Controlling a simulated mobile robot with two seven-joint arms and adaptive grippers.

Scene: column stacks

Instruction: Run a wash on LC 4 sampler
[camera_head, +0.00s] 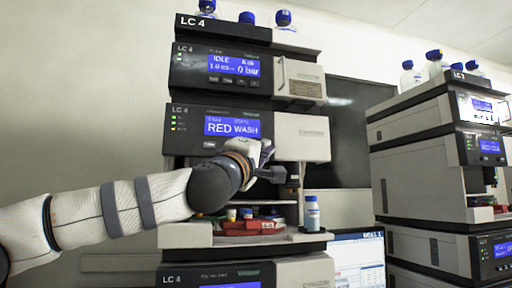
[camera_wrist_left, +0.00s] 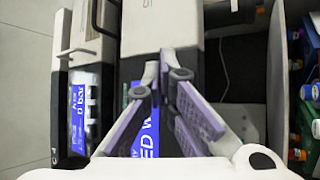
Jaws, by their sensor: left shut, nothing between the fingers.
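The LC 4 sampler (camera_head: 300,135) is the second module down in the left stack. Its blue display (camera_head: 232,127) reads "RED WASH", and the lights beside it show green and amber. The display also shows behind the fingers in the left wrist view (camera_wrist_left: 151,135). My left gripper (camera_head: 278,174) is in front of the sampler, just below and right of the display. In the wrist view its fingertips (camera_wrist_left: 155,80) are together with nothing between them. I cannot tell whether they touch the panel. The hand hides the panel's lower part. My right gripper is not in view.
Above is a module (camera_head: 240,68) reading "IDLE" and 0 bar, with blue-capped bottles on top. The bay below holds a red tray (camera_head: 255,226); a capped bottle (camera_head: 312,215) stands at its right. The LC 3 stack (camera_head: 425,160) is at right, a monitor (camera_head: 358,258) between.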

